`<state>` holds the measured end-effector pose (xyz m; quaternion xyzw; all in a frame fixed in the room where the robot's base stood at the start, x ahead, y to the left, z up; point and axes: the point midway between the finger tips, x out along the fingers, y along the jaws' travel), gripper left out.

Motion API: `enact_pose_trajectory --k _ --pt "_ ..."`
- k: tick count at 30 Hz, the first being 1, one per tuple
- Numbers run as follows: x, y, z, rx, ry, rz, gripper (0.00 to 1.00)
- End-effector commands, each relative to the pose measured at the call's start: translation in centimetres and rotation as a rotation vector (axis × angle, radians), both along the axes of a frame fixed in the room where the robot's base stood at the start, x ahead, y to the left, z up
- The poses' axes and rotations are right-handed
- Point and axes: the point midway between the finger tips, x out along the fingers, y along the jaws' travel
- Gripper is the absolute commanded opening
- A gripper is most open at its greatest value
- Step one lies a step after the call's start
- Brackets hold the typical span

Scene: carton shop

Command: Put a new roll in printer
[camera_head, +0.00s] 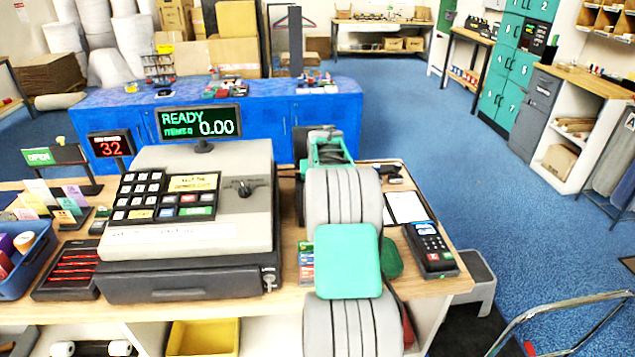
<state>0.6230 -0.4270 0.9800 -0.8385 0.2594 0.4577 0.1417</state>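My gripper (323,133) is at the far end of my grey and teal arm, above the back of the counter to the right of the cash register. The arm hides its fingers, so I cannot tell whether it is open or holds anything. A dark object shows partly just left of my wrist; I cannot tell whether it is the printer. No printer is clearly recognisable. A blue bin (38,262) at the left edge holds several coloured, roll-like items, including an orange and white one (24,241). I cannot tell whether any is a printer roll.
The cash register (187,222) fills the counter's middle-left. A card terminal (431,247) and a clipboard (406,207) lie right of my arm. A grey step stool (478,280) and a metal rail (560,312) stand at right. Blue floor (440,125) is open beyond.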

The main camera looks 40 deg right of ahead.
Motion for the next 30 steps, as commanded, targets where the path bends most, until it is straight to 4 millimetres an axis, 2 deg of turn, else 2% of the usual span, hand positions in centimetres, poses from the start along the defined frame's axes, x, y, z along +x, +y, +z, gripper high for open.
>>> enact_pose_trajectory --k 21,22,30 --pt "-0.13 0.11 0.07 0.0 0.0 0.0 0.09" --pt "-0.13 0.11 0.07 0.0 0.0 0.0 0.52" --pt "-0.13 0.11 0.07 0.0 0.0 0.0 0.74"
